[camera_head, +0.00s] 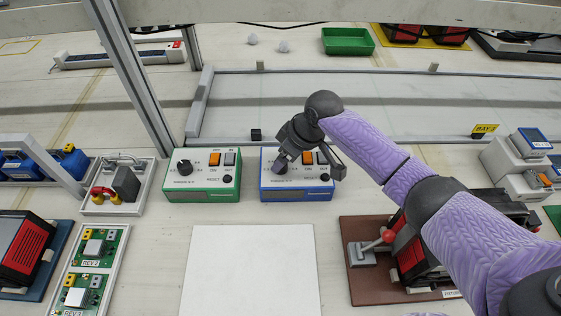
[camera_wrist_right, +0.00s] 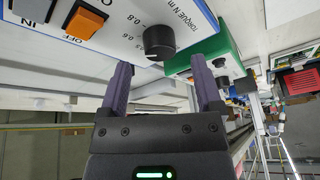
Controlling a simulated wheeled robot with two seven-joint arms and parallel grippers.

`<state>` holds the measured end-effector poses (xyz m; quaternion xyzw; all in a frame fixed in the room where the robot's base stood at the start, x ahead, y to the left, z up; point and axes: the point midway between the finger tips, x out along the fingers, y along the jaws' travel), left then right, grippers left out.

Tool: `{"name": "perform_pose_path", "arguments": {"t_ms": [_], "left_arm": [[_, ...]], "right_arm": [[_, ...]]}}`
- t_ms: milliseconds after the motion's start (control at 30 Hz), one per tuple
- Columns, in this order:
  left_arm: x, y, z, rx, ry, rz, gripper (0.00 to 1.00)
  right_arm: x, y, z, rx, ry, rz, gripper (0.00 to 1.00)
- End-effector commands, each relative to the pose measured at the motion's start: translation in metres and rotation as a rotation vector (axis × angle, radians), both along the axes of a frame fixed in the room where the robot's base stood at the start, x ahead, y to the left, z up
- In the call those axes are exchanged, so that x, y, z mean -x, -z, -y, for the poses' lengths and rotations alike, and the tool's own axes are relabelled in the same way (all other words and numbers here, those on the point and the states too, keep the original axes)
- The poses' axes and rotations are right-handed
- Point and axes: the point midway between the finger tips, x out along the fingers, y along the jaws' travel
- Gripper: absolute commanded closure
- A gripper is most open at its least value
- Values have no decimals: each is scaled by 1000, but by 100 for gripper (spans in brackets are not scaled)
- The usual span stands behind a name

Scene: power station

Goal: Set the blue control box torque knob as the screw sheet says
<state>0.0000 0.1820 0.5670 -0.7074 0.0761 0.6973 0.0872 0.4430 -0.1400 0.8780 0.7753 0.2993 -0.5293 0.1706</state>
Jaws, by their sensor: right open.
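The blue control box (camera_head: 297,192) stands on the bench right of the middle, with a white top, an orange switch and a small dark RESET knob. Its black torque knob (camera_wrist_right: 159,42) shows in the right wrist view, beside "TORQUE N m" and marks such as 0.6 and 0.8. I cannot read its pointer. My right gripper (camera_wrist_right: 162,84) is open, its fingers toward the knob with a gap on each side; I see no contact. In the head view the right gripper (camera_head: 283,157) covers part of the box top. No readable screw sheet is in view. My left gripper is not in view.
A similar green control box (camera_head: 202,190) stands just left. A plain white mat (camera_head: 250,275) lies in front, without visible writing. A brown-based fixture with a red-ball lever (camera_head: 388,236) is at right, under my arm. A metal post (camera_head: 130,75) rises behind left.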

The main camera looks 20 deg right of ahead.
Motion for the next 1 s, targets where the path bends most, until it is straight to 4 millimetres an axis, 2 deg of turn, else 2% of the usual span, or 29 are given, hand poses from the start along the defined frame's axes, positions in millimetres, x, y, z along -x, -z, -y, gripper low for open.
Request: {"name": "perform_pose_path", "arguments": {"t_ms": [33,133,433,467,833,1000], "left_arm": [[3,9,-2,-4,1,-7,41],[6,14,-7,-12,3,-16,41],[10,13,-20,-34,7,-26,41],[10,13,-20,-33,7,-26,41],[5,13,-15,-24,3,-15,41],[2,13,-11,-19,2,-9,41]], "right_arm": [[-2,13,-3,0,0,-2,17],[-6,23,-6,0,1,-1,17],[-7,24,-7,1,1,2,17],[-7,24,-7,1,1,2,21],[-7,24,-7,1,1,1,99],[-7,24,-7,1,-3,1,100]]}}
